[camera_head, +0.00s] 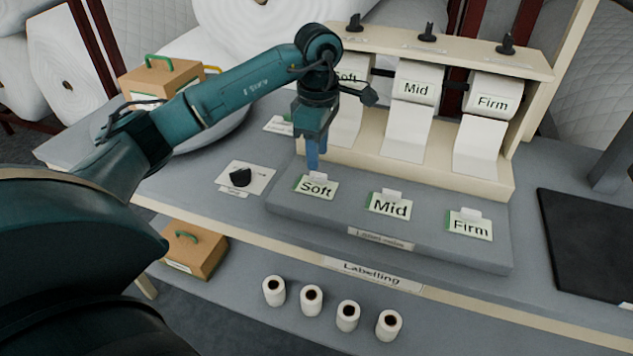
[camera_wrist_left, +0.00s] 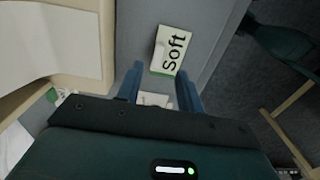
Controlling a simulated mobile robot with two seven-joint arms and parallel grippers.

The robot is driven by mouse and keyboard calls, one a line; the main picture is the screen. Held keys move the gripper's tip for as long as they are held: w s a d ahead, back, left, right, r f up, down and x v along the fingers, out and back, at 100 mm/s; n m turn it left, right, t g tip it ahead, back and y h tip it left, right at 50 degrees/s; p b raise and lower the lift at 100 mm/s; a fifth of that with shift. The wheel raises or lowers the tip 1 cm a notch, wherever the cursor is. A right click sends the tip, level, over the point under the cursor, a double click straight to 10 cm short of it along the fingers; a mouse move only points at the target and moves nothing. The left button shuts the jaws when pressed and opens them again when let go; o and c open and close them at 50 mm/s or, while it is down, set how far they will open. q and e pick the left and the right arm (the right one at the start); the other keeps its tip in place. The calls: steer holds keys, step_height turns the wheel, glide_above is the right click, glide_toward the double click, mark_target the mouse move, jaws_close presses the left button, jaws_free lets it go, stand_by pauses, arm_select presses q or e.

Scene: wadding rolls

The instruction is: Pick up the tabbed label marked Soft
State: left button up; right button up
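The Soft label (camera_head: 316,187) is a white card with a green left edge and an upright pale tab. It lies at the left end of the grey raised label block (camera_head: 400,222). In the left wrist view the Soft label (camera_wrist_left: 173,45) lies just beyond the fingertips. My left gripper (camera_head: 312,164) points down just above and behind the label's tab. In the wrist view my left gripper (camera_wrist_left: 160,74) has its two blue fingers apart, with the label not between them. My right gripper is not in view.
The Mid label (camera_head: 388,207) and Firm label (camera_head: 470,226) lie to the right on the same block. A wooden rack (camera_head: 515,65) with hanging sample sheets stands close behind. A card with a dark knob (camera_head: 240,178) lies left. Several small rolls (camera_head: 312,298) stand below the front edge.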

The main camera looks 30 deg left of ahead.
mark_target(318, 174)
arm_select(q)
steer(key=shift+w+f+p, duration=0.15)
steer(key=shift+f+p, duration=0.2)
steer(key=shift+f, duration=2.3)
jaws_close()
